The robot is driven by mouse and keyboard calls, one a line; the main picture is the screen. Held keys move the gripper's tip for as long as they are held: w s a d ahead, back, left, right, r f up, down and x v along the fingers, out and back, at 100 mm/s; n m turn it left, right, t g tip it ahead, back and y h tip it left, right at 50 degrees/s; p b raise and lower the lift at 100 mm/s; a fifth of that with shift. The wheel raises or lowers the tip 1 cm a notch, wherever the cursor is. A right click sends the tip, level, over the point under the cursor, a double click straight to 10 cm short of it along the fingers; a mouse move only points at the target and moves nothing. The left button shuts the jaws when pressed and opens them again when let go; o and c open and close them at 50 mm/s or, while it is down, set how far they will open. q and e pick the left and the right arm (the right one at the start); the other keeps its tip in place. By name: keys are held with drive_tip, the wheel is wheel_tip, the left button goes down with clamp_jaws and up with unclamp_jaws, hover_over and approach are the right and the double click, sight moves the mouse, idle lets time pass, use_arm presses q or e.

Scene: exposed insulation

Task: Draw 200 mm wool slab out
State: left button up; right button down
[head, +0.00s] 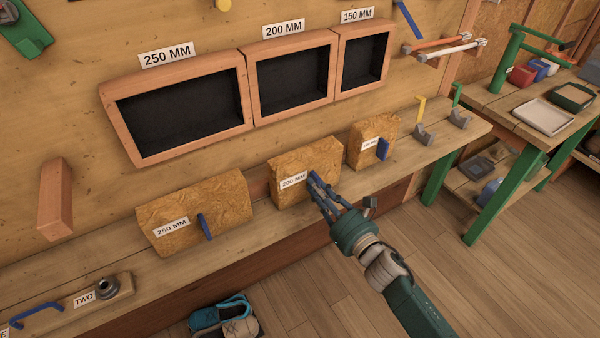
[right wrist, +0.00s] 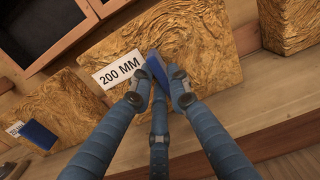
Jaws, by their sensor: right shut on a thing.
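The 200 mm wool slab (head: 312,157) is a golden-brown fibrous block with a white "200 MM" label. It stands on the wooden shelf below the wall boxes, between the two other slabs. In the right wrist view the slab (right wrist: 205,42) fills the upper middle, with its blue pull tab (right wrist: 157,68) between my fingers. My right gripper (head: 322,192) is shut on this blue tab at the slab's front face. It also shows in the right wrist view (right wrist: 158,88). The tab's lower part is hidden by the fingers. My left gripper is not in view.
The 250 mm slab (head: 192,208) stands to the left and the 150 mm slab (head: 372,140) to the right, each with a blue tab. Open dark boxes, including the 200 mm box (head: 256,84), hang above.

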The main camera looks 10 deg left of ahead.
drive_tip(key=shift+s+d+f, duration=0.2)
drive_tip(key=shift+f, duration=0.05)
drive_tip(key=v, duration=0.6)
idle(0.8)
drive_tip(key=shift+f+p, duration=0.1)
drive_tip(key=shift+p, duration=0.2)
